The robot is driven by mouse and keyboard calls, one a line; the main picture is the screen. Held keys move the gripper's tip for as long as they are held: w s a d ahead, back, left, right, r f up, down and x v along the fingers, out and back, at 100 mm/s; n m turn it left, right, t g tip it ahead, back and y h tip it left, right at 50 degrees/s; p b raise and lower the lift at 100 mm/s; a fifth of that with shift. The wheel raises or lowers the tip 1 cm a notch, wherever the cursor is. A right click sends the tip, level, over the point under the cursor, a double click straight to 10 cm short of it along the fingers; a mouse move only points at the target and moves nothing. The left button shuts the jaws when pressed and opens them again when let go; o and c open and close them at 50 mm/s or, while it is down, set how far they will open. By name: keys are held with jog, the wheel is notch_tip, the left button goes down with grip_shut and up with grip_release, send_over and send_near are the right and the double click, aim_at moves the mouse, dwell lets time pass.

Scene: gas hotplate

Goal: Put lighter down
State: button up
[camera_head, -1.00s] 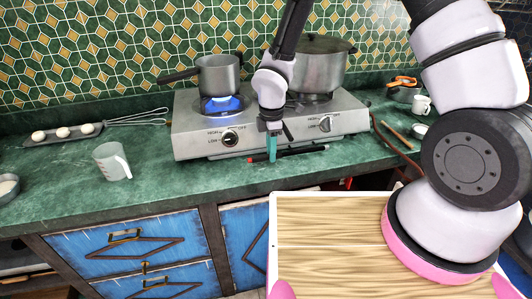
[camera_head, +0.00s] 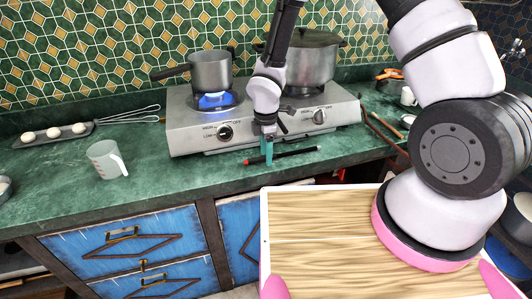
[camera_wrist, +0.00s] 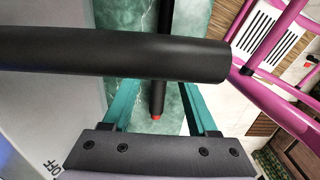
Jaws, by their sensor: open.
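The lighter (camera_head: 294,154) is a thin black stick with a red tip. It lies on the green counter along the front of the gas hotplate (camera_head: 190,136). My gripper (camera_head: 267,157) points down over it, with teal fingers. In the wrist view the lighter (camera_wrist: 158,98) runs between the two spread fingers (camera_wrist: 160,92), its red end showing. A gap shows on both sides of it. A thick dark bar crosses the wrist view and hides part of the lighter and fingers.
A saucepan (camera_head: 211,72) stands over a lit blue flame (camera_head: 214,101). A large lidded pot (camera_head: 312,62) is on the right burner. A measuring cup (camera_head: 106,160) and an egg tray (camera_head: 52,136) stand to the left. The counter between cup and lighter is clear.

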notch_tip(320, 180, up, 12)
jog(key=d+r+m+t, duration=0.2)
jog(key=d+r+m, duration=0.45)
jog(key=r, duration=0.35)
jog(key=d+r+m+t, duration=0.1)
jog(key=d+r+m, duration=0.5)
jog(key=d+r, duration=0.3)
jog(key=s+d+r+m+t+y, duration=0.2)
jog(key=s+d+r+m+t, duration=0.2)
jog(key=s+d+r+m, duration=0.3)
jog(key=s+r+m, duration=0.5)
jog(key=r+m, duration=0.1)
jog(key=r, duration=0.1)
jog(key=shift+s+d, duration=0.15)
jog(key=o, duration=0.4)
jog(key=shift+c, duration=0.2)
